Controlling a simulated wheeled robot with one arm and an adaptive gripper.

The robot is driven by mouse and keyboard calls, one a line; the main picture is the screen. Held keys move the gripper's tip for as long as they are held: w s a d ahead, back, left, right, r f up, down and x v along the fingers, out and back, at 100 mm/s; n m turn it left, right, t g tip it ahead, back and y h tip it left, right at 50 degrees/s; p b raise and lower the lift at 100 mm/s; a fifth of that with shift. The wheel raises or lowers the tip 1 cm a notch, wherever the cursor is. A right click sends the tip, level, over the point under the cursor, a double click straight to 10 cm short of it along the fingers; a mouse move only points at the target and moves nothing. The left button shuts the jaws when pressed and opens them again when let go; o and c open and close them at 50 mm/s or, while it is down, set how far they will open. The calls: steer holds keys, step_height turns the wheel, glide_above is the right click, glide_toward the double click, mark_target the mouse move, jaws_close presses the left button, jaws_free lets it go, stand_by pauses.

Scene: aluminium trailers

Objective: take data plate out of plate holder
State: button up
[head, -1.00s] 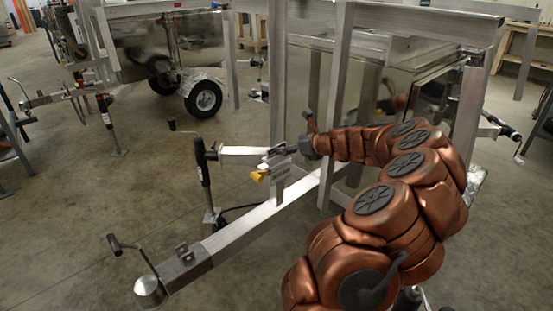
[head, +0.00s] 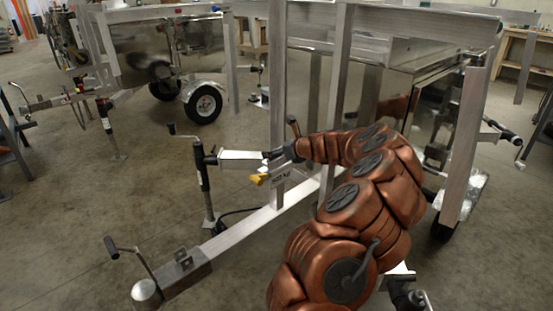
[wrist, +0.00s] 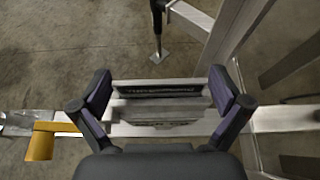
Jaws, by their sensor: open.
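The plate holder (wrist: 120,108) is a pale metal bracket in the middle of the wrist view. A flat plate edge with a dark lettered strip, which looks like the data plate (wrist: 160,90), sits in it. A lettered face (wrist: 160,125) shows just below; I cannot tell whether it belongs to the plate or the holder. My gripper (wrist: 160,98) is open, with one dark finger on each side of the holder and plate and gaps visible. In the head view my gripper (head: 276,157) is at the bracket by the upright post, and small lettering (head: 281,175) shows below it.
A yellow part (wrist: 40,142) sticks out left of the holder; it also shows in the head view (head: 258,179). An aluminium upright (head: 278,100) stands close by my gripper. The trailer tongue (head: 245,231) runs below, with a jack (head: 203,170) to the left.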

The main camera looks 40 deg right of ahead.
steer(key=c, duration=0.8)
steer(key=shift+c, duration=0.2)
